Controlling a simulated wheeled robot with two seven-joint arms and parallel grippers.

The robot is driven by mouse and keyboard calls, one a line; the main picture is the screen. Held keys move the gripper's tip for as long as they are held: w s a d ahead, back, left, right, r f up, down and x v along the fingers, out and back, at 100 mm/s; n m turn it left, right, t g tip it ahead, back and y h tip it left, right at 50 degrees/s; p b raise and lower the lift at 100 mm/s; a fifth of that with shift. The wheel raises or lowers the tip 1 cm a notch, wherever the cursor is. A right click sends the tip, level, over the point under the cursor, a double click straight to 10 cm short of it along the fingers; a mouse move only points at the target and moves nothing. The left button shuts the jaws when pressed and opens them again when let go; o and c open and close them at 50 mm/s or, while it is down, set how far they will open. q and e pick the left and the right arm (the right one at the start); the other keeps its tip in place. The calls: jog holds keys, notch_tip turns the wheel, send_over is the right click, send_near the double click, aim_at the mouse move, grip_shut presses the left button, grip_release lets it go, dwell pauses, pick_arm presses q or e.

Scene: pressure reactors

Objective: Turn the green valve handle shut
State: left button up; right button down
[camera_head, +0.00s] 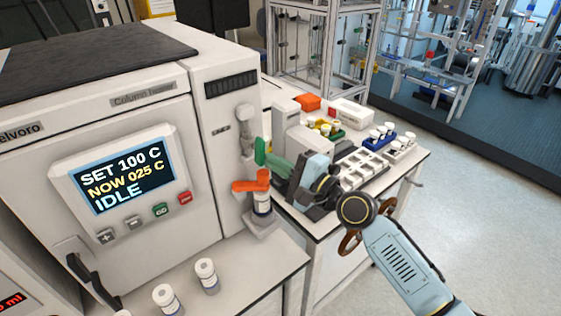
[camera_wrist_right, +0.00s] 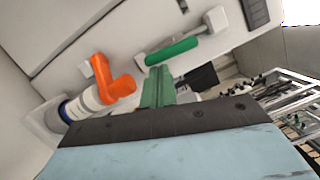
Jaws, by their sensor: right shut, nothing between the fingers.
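The green valve handle (camera_head: 260,151) is on the side of the white column oven, below a grey fitting. In the right wrist view the green handle (camera_wrist_right: 172,51) is a bar lying aslant, joined to a pale stem at its upper right. My right gripper (camera_head: 270,160) is shut and empty, its green fingers right beside the handle. In the right wrist view the fingertips of my right gripper (camera_wrist_right: 158,70) are just below the handle's lower left part. I cannot tell if they touch it. My left gripper is not in view.
An orange handle (camera_head: 252,184) sits close by above a capped vial (camera_head: 262,204). It also shows left of my fingers in the wrist view (camera_wrist_right: 112,85). A side table (camera_head: 330,215) with racks of vials stands behind my right arm. Two white-capped vials stand in front.

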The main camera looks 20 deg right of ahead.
jog(key=shift+s+a+f+m+t+h+p, duration=0.1)
jog(key=shift+s+a+m+t+h+p, duration=0.35)
jog(key=shift+m, duration=2.05)
jog(key=shift+a+f+m+t+h+p, duration=0.15)
jog(key=shift+a+m+t+h, duration=0.4)
jog(key=shift+m, duration=1.95)
jog(key=shift+s+a+m+t+h+p, duration=0.25)
jog(key=shift+a+m+t, duration=0.5)
jog(key=shift+m, duration=1.75)
jog(key=shift+s+r+m+t+h+p, duration=0.1)
jog(key=shift+m+t+h+p, duration=0.35)
jog(key=shift+m, duration=0.95)
